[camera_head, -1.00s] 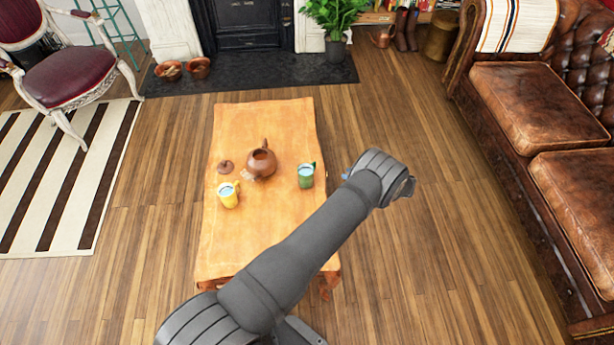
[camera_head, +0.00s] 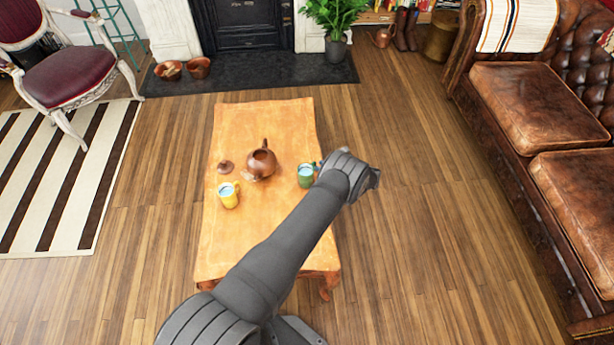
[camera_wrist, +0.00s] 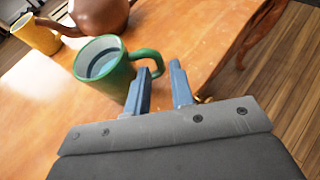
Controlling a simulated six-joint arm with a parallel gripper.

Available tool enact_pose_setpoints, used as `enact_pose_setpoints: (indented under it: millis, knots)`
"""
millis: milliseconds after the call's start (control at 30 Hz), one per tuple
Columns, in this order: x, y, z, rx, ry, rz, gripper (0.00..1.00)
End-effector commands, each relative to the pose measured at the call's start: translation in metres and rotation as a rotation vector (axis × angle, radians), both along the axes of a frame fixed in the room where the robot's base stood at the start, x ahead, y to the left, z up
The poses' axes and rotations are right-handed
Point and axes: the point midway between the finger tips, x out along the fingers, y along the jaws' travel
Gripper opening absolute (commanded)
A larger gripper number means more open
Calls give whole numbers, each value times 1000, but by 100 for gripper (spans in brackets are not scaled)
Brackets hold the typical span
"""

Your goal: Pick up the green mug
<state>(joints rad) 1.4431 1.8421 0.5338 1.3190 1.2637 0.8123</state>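The green mug (camera_head: 305,178) stands upright near the right edge of the wooden table (camera_head: 260,235), with pale blue inside. In the wrist view the green mug (camera_wrist: 105,75) is ahead and left of my gripper, its handle turned toward the fingers. My gripper (camera_wrist: 161,68) is open, with a gap between its two blue fingers. The handle's outer end is close to the fingertips, just in front of the gap. The left finger overlaps the mug's side in the picture; I cannot tell if they touch. In the head view only a bit of blue finger shows beside the mug.
A brown teapot (camera_head: 261,162) stands left of the mug, with its lid (camera_head: 225,167) farther left. A yellow mug (camera_head: 228,195) stands at the table's left. The front of the table is clear. A leather sofa (camera_head: 540,110) is off to the right.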

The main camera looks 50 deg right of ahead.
Motion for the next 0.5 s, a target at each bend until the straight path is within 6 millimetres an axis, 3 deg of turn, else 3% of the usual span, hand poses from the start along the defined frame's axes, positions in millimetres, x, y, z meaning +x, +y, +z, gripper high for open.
enact_pose_setpoints:
  millis: [233, 500]
  knots:
    - [35, 4, -13, 1, 0, 3, 21]
    - [39, 4, -15, 1, 0, 0, 20]
